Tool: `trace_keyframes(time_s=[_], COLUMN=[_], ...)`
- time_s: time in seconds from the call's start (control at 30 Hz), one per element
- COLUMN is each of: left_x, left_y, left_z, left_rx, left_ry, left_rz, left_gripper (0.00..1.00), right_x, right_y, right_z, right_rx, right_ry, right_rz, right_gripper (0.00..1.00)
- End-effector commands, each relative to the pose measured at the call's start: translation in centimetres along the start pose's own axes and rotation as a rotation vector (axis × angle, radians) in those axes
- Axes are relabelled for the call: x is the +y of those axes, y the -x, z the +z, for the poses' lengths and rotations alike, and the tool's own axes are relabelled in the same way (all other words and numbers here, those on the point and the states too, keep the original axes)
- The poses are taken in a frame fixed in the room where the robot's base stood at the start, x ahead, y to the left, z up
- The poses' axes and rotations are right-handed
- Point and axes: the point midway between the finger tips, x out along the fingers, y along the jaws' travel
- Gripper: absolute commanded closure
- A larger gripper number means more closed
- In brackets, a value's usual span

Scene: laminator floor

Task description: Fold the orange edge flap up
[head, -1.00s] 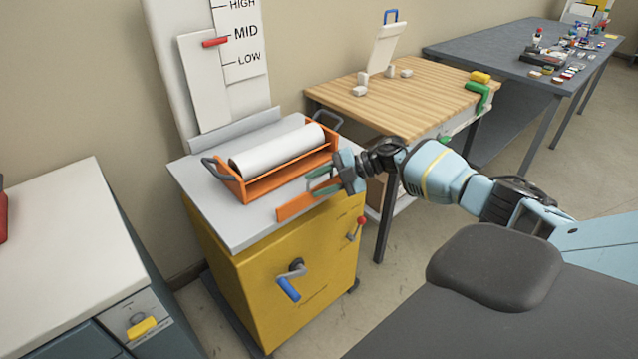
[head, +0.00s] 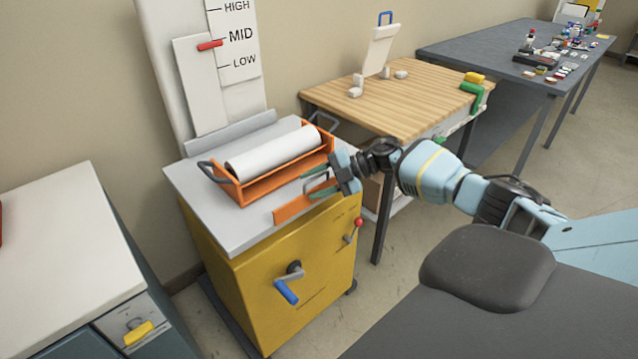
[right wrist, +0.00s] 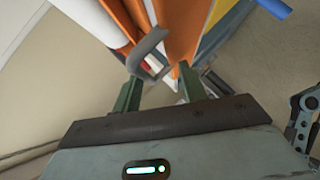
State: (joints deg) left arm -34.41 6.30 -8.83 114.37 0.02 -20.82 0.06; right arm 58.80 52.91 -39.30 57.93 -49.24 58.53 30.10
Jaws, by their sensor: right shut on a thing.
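The orange edge flap (head: 292,211) runs along the front edge of the grey top of the yellow cabinet, and also shows in the right wrist view (right wrist: 181,28). A grey loop handle stands at the flap. My right gripper (head: 319,185) reaches in from the right, shut on this grey handle (right wrist: 149,45). In the right wrist view the handle's hook shows between the green fingers, but the exact contact is partly hidden. Part of the flap is hidden behind the gripper in the head view. My left gripper is not in view.
An orange cradle (head: 243,199) with a white roll (head: 272,152) sits on the grey top (head: 200,195), just behind the flap. A blue-handled crank (head: 287,291) and a red-knobbed lever (head: 357,224) stick out of the yellow cabinet (head: 255,295). A wooden table (head: 430,95) stands behind.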

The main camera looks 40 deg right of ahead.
Motion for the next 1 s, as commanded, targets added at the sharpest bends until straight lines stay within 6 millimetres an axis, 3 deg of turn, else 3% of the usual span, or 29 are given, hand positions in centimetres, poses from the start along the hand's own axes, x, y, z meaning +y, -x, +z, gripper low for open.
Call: trace_keyframes(time_s=[0.17,0.4,0.6,1.0], left_x=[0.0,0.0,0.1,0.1], left_y=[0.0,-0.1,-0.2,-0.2], left_z=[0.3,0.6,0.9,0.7], left_rx=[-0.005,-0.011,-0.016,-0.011], left_ry=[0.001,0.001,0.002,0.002], left_rz=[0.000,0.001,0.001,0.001], left_gripper=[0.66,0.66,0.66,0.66], right_x=[0.4,0.2,0.0,0.0], right_y=[0.9,5.3,7.8,8.8], right_z=[0.3,-0.1,-0.7,-0.9], right_rx=[-0.022,-0.020,-0.009,-0.003], right_ry=[0.009,0.010,0.009,0.009], right_rz=[0.019,0.017,0.011,0.009], right_gripper=[0.70,0.70,0.70,0.70])
